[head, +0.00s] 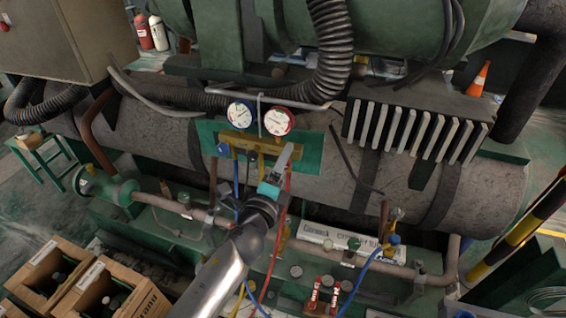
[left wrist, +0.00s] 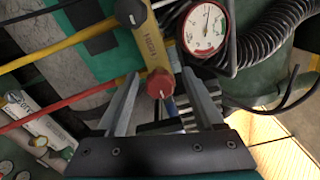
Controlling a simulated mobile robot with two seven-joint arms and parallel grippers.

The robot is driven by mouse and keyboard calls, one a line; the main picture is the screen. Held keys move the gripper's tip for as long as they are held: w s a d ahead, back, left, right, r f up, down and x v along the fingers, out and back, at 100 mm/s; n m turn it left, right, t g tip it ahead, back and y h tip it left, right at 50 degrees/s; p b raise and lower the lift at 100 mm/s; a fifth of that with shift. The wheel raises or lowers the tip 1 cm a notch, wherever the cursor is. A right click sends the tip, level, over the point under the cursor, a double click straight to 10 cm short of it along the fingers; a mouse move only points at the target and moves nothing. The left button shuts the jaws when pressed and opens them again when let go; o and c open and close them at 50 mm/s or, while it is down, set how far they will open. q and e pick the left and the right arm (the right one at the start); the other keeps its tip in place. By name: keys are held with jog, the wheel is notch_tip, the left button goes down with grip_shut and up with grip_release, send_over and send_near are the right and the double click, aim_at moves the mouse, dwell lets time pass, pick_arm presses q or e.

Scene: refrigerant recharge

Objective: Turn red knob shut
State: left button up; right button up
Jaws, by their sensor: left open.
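The red knob (left wrist: 160,83) sits at the end of the brass manifold bar marked HIGH (left wrist: 150,45) in the left wrist view. My left gripper (head: 287,155) is open, with its two fingers on either side of the knob in that view. Whether the fingers touch the knob I cannot tell. In the head view my gripper covers the right end of the manifold (head: 252,145), and the red knob is hidden there. The red-rimmed gauge (head: 278,121) is just above my fingertips; it also shows in the left wrist view (left wrist: 204,28). My right gripper is out of view.
A blue-rimmed gauge (head: 241,114) stands left of the red one. Red, blue and yellow hoses hang below the manifold; the red hose (head: 287,183) passes close to my gripper. A finned block (head: 415,125) is to the right, and a black corrugated hose (head: 333,50) runs above.

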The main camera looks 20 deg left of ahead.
pick_arm(q)
jog(key=s+b, duration=0.2)
jog(key=s, duration=1.3)
jog(key=shift+a+b, duration=0.25)
jog(key=shift+b, duration=0.15)
jog(key=shift+s, duration=0.1)
